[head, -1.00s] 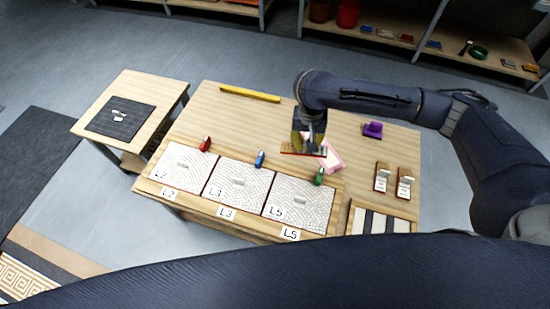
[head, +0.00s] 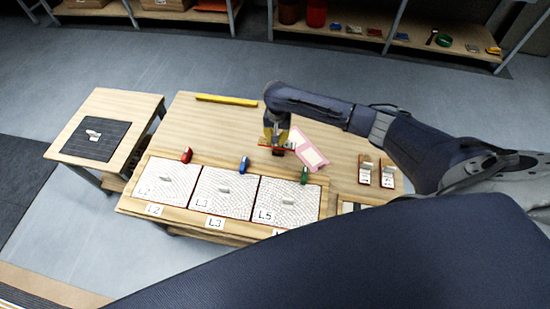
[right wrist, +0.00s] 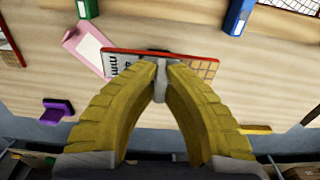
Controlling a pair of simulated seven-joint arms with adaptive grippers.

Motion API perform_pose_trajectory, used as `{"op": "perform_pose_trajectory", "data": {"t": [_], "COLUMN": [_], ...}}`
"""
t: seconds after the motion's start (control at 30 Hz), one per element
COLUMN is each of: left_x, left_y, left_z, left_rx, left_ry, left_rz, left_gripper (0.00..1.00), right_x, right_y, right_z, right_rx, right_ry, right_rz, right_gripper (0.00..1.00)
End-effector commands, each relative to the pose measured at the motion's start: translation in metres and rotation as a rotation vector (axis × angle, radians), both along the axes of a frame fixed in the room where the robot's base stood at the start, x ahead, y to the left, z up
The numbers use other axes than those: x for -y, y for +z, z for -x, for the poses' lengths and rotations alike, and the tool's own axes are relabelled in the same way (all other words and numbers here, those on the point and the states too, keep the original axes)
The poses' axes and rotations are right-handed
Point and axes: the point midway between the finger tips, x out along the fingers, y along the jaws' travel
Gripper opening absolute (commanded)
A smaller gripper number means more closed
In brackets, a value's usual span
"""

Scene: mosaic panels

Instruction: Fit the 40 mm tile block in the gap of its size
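My right gripper (head: 277,138) has yellow fingers and hangs above the middle of the table. In the right wrist view its fingertips (right wrist: 161,70) are closed on the grey upright tab of a red-edged tile block (right wrist: 124,64). The block has a label ending in "mm"; I cannot read its number. It also shows in the head view (head: 264,147). Two similar blocks, one left (head: 365,174) and one right (head: 387,176), stand at the table's right. My left gripper is not in view.
Three mosaic panels, L2 (head: 155,190), L3 (head: 210,202) and L5 (head: 272,213), line the front. Red (head: 186,155), blue (head: 244,165) and green (head: 304,175) pieces stand behind them. A pink card (head: 295,138) and a yellow bar (head: 226,99) lie behind.

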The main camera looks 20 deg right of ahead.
Motion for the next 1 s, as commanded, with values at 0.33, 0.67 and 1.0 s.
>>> {"op": "perform_pose_trajectory", "data": {"t": [0.33, 0.67, 1.0], "left_x": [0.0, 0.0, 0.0], "left_y": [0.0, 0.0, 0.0], "left_z": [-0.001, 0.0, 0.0], "left_rx": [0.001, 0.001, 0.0], "left_ry": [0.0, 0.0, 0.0], "left_rz": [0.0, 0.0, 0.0], "left_gripper": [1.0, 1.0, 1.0], "right_x": [-0.001, 0.0, -0.001], "right_y": [-0.074, -0.102, -0.132], "right_z": [0.0, -0.001, 0.0], "right_rx": [-0.002, 0.001, 0.0], "right_ry": [-0.002, 0.0, -0.001], "right_rz": [0.0, -0.001, 0.0], "right_gripper": [0.0, 0.0, 0.0]}}
